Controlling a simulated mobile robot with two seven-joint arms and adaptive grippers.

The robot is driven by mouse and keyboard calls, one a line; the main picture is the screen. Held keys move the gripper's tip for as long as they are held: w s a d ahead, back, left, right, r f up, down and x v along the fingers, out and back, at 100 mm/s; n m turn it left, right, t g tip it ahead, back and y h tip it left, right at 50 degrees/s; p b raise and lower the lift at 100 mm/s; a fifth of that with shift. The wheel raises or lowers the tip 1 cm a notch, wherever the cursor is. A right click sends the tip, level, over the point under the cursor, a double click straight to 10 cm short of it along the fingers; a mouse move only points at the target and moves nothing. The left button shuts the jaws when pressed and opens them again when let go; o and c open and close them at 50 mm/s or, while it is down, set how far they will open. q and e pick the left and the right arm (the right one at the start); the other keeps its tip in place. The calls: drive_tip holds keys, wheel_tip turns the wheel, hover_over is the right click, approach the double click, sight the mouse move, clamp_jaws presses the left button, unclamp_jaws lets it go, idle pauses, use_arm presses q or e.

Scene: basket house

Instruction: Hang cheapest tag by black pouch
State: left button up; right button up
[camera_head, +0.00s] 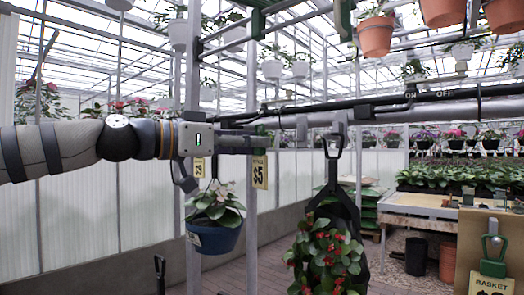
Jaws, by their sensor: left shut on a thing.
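My left gripper (262,141) reaches in from the left and is shut at the green clip on top of a yellow $5 tag (260,173), which hangs below its fingertips. The black pouch (345,207) hangs from a dark hook to the right of the gripper, apart from it, with a red-flowered plant in it. A smaller yellow tag (199,167) shows behind and below my gripper; its price is hard to read. A "BASKET" tag (491,284) with a green clip is at the lower right, partly cut off. My right gripper is not in view.
A blue pot (213,238) with a plant hangs below my left gripper. A grey horizontal rail (390,112) runs behind the pouch's hook. Terracotta pots (376,38) hang at the upper right. A brown board (470,240) stands at the right edge.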

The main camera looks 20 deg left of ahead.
use_arm(q)
drive_tip(key=w+d+b, duration=0.2)
drive_tip(key=w+d, duration=0.1)
drive_tip(key=w, duration=0.4)
drive_tip(key=shift+w+d+f+b, duration=0.15)
drive_tip(key=shift+w+b, duration=0.15)
drive_tip(key=shift+b, duration=0.05)
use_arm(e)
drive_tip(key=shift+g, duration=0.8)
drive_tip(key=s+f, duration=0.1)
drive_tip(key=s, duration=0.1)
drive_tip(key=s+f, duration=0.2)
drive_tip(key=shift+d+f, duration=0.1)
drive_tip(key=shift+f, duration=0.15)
use_arm(q)
drive_tip(key=shift+w, duration=0.25)
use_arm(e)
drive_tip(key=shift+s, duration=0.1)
use_arm(q)
drive_tip(key=shift+w+d+b, duration=0.2)
drive_tip(key=shift+w+d, duration=0.05)
drive_tip(key=shift+w, duration=0.3)
drive_tip(key=shift+w+d+b, duration=0.2)
drive_tip(key=shift+w, duration=0.3)
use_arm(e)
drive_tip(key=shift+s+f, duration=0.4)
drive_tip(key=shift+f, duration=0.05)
